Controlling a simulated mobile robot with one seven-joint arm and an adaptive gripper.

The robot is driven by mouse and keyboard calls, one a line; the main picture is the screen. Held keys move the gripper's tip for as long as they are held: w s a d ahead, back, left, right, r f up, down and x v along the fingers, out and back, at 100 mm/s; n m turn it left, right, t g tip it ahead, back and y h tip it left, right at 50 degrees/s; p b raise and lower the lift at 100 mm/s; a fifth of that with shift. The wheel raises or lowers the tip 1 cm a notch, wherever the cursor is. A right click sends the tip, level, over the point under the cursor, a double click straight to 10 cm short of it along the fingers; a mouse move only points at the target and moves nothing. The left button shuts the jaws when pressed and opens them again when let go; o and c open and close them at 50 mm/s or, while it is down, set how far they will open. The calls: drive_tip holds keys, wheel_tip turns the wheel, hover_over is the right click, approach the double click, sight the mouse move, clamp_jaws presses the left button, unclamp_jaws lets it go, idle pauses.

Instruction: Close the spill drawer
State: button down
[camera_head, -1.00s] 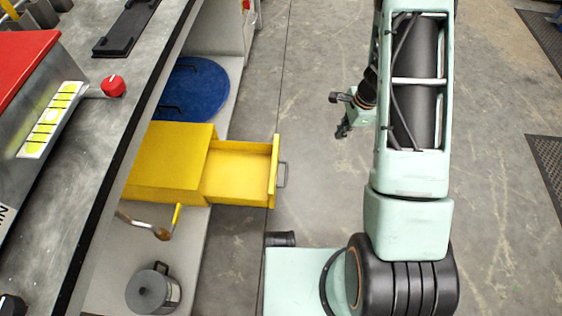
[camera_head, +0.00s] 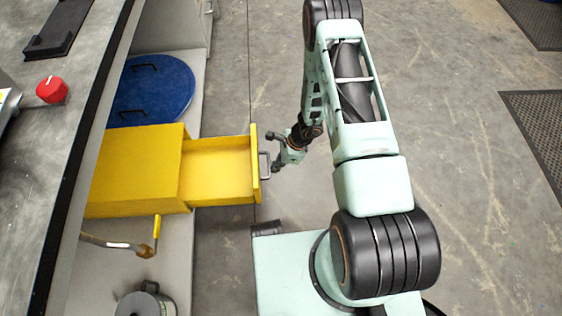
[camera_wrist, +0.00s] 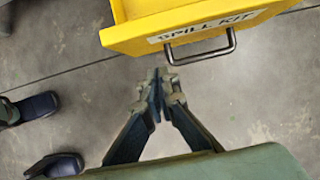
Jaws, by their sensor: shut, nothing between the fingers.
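The yellow spill drawer (camera_head: 220,172) is pulled well out of its yellow cabinet (camera_head: 140,165) on the low shelf, and its inside looks empty. In the wrist view the drawer front (camera_wrist: 190,24) carries a "SPILL KIT" label and a dark metal handle (camera_wrist: 203,51). My gripper (camera_head: 275,152) is just right of the drawer front, close to the handle. In the wrist view the fingers (camera_wrist: 160,82) are shut and empty, their tips just short of the handle in the picture. I cannot tell whether they touch it.
A blue round lid (camera_head: 155,88) and a grey metal pot (camera_head: 146,303) sit on the low shelf on either side of the cabinet. A brass-coloured tool (camera_head: 146,250) lies near the cabinet. The workbench (camera_head: 40,150) runs along the left. Open floor (camera_head: 470,190) lies right.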

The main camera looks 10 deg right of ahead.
drive_tip(key=shift+w+a+f, duration=0.1)
drive_tip(key=shift+a, duration=0.95)
drive_tip(key=shift+w+a+f, duration=0.1)
drive_tip(key=shift+a, duration=0.95)
